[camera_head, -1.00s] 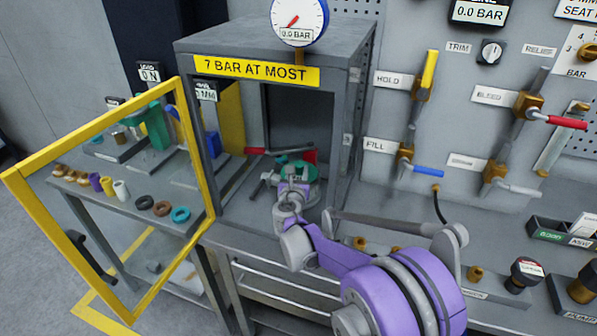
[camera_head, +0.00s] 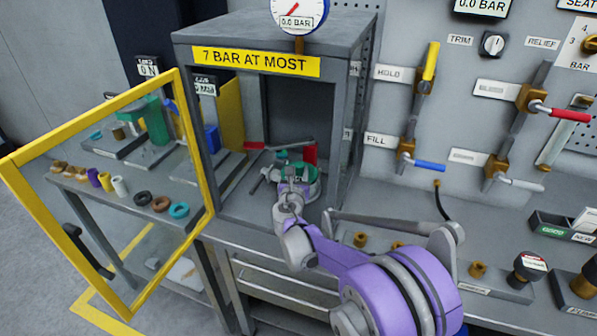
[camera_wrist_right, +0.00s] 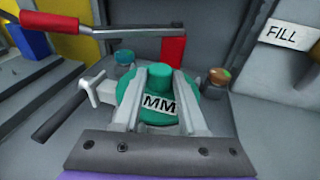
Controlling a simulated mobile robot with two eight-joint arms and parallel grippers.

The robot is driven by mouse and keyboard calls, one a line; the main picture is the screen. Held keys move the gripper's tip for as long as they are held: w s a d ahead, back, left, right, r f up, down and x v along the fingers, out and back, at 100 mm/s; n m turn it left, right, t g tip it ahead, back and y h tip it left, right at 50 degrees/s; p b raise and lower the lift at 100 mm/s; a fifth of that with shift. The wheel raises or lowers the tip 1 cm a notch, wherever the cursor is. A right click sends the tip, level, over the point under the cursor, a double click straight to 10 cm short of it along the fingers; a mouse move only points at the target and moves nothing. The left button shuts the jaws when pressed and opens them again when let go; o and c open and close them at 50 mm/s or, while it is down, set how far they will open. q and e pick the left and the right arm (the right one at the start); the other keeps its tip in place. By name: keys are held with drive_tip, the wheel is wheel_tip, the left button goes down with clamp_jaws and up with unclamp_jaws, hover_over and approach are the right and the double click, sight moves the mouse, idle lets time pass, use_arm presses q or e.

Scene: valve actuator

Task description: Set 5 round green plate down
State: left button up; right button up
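The round green plate (camera_wrist_right: 157,96) carries a smaller raised green knob and a white label reading "MM". It lies inside the grey cabinet marked "7 BAR AT MOST", and a bit of it shows green in the head view (camera_head: 303,172). My right gripper (camera_wrist_right: 157,112) reaches into the cabinet from the front. Its two pale fingers stand apart on either side of the plate's label and knob. I cannot tell whether they touch the knob. My right gripper also shows in the head view (camera_head: 293,178). My left gripper is not in view.
The cabinet (camera_head: 345,135) is open at the front, its yellow-framed clear door (camera_head: 207,185) swung left. A red-ended lever (camera_wrist_right: 135,32) crosses behind the plate. A T-handle (camera_wrist_right: 97,88) stands left of it, and a small brown-topped fitting (camera_wrist_right: 216,80) stands right.

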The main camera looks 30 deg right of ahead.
drive_tip(key=o, duration=0.4)
drive_tip(key=shift+o, duration=0.2)
drive_tip(key=v, duration=1.1)
drive_tip(key=shift+b, duration=0.35)
drive_tip(key=s+f+m+g+y, duration=0.1)
drive_tip(key=s+m, duration=0.4)
drive_tip(key=s+a+f+m+g+y+p, duration=0.1)
drive_tip(key=s+f+m+g, duration=0.1)
drive_tip(key=s+m, duration=0.3)
drive_tip(key=s+a+f+m+g+y, duration=0.1)
drive_tip(key=s+m+g, duration=0.1)
drive_tip(key=s+m, duration=0.3)
drive_tip(key=shift+s+a+f+m, duration=0.1)
drive_tip(key=shift+a+f+m, duration=0.1)
drive_tip(key=shift+m, duration=0.6)
drive_tip(key=s+a+f+m+g+y, duration=0.1)
drive_tip(key=s+a+f+m+y, duration=0.1)
drive_tip(key=s+a+m, duration=0.3)
drive_tip(key=s+a+f+m+g+y+p, duration=0.1)
drive_tip(key=s+a+f+m+y, duration=0.2)
drive_tip(key=s+m, duration=0.4)
drive_tip(key=a+y, duration=0.1)
drive_tip(key=a, duration=0.1)
drive_tip(key=shift+s+a+g+y, duration=0.2)
drive_tip(key=shift+a+g+y, duration=0.1)
drive_tip(key=shift+g, duration=0.1)
